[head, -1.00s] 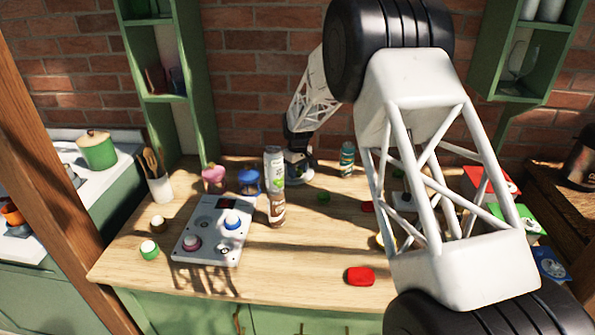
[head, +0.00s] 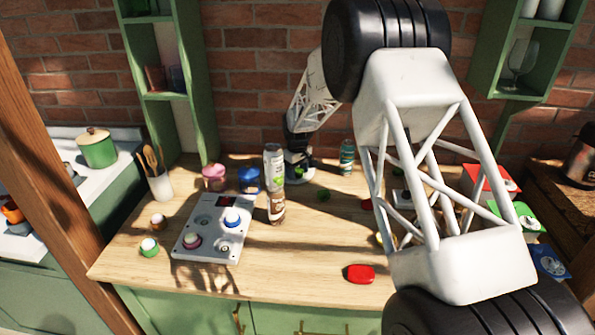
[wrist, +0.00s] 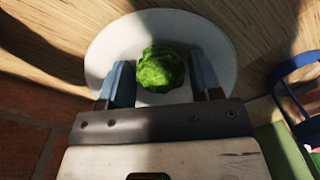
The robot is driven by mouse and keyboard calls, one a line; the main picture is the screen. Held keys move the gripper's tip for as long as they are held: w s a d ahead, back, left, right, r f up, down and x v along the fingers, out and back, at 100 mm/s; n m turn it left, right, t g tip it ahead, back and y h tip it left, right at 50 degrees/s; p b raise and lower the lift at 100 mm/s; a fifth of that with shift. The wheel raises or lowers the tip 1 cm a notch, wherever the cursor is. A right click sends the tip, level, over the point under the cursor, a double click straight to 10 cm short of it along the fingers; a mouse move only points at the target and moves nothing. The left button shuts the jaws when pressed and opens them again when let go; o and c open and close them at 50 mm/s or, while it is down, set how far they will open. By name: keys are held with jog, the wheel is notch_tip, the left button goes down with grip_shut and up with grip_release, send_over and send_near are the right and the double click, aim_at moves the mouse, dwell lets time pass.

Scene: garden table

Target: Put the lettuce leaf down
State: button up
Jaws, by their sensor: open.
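The lettuce leaf (wrist: 161,69), green and crumpled, lies on a round white plate (wrist: 105,45) in the wrist view. My gripper (wrist: 163,75) is open, with one blue-grey finger on each side of the lettuce. A gap shows between the leaf and each finger. In the head view the lettuce (head: 299,170) is a small green patch by my gripper (head: 297,160), partly hidden by it, behind the tall bottle.
A tall bottle (head: 274,190) stands just in front of the plate. A blue jar (head: 249,180) and pink jar (head: 214,178) stand to the left. A white panel (head: 212,230) with knobs lies nearer. A red piece (head: 361,274) lies near the front edge.

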aim_at(298, 169)
jog(key=shift+s, duration=0.1)
notch_tip(298, 169, up, 13)
dwell(0.8)
jog(key=shift+d, duration=0.1)
dwell(0.7)
